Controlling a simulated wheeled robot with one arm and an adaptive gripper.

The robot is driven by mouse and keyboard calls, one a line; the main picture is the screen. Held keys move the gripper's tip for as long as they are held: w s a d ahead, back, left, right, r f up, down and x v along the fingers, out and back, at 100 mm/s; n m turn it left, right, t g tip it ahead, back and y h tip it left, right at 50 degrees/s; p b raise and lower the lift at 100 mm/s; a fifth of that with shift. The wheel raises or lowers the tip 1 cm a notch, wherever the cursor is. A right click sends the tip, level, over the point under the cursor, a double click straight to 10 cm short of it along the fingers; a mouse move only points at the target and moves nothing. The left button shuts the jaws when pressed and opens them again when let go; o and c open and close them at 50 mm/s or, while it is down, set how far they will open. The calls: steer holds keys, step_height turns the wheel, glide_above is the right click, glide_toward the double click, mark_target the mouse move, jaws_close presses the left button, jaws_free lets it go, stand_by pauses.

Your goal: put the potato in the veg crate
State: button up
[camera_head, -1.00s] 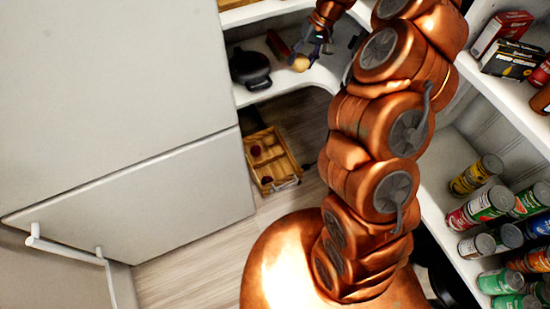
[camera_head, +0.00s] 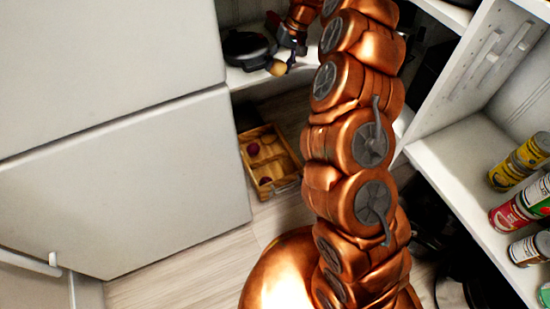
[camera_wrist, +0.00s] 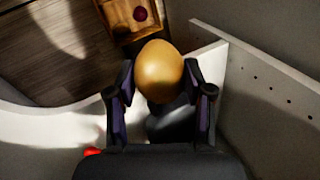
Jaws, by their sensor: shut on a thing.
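The potato (camera_wrist: 160,70) is a smooth yellow-brown oval. In the wrist view my gripper (camera_wrist: 160,85) is shut on it, one finger at each side. In the head view the potato (camera_head: 277,68) shows at the tip of my gripper (camera_head: 284,58), near the front edge of the corner shelf. The veg crate (camera_head: 290,187) is a wooden box with compartments on the floor, below and in front of that shelf. Dark red round things lie in it. In the wrist view the crate (camera_wrist: 108,15) is at the top, beyond the potato.
A black pot (camera_head: 245,50) stands on the shelf (camera_head: 240,80) left of my gripper. A white cabinet (camera_head: 120,180) borders the crate's left side. Cans (camera_head: 520,160) stand on shelving at the right. The pale wood floor (camera_head: 200,265) in front is clear.

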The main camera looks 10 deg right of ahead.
steer(key=shift+w+a+f+b, duration=0.15)
steer(key=shift+w+f+b, duration=0.05)
steer(key=shift+f+b, duration=0.35)
steer(key=shift+w+a+f+b, duration=0.2)
steer(key=shift+f+b, duration=0.25)
steer(key=shift+f, duration=0.2)
steer(key=shift+w+r, duration=0.15)
steer(key=shift+a+r, duration=0.15)
steer(key=shift+r, duration=0.15)
